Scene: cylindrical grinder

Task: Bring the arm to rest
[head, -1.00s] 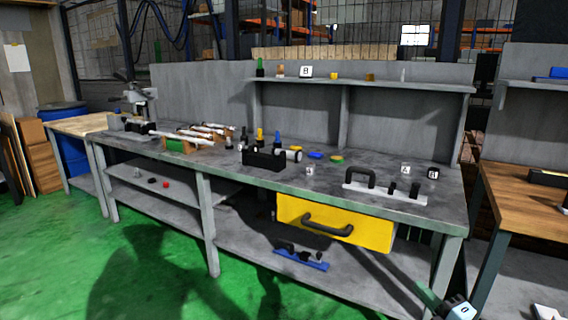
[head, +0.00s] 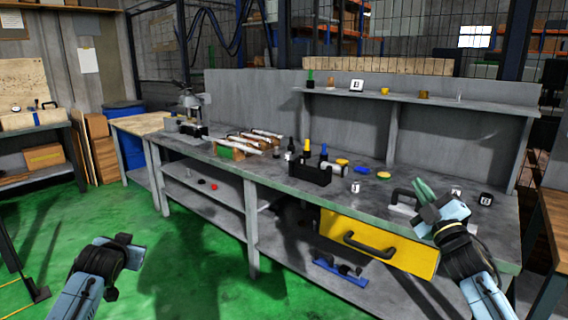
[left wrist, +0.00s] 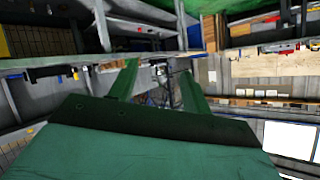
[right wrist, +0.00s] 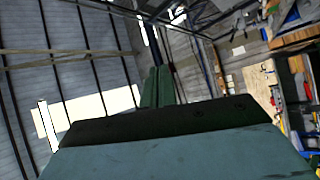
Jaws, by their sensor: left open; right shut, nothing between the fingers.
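My right gripper (head: 424,190) is raised in front of the bench's right part, its green fingers pointing up and together. The right wrist view shows the two fingers (right wrist: 158,87) side by side with nothing between them. My left arm enters at the lower left of the head view, over the green floor. Its fingers are hard to make out there. The left wrist view shows the left gripper (left wrist: 160,85) with its two green fingers well apart and nothing held between them. Neither gripper touches anything that I can see.
The grey workbench (head: 385,207) carries a black holder (head: 310,172), rods on a green-ended rack (head: 230,152) and several small items. A yellow drawer (head: 405,255) hangs under the bench's right part. The green floor (head: 195,270) before the bench is clear.

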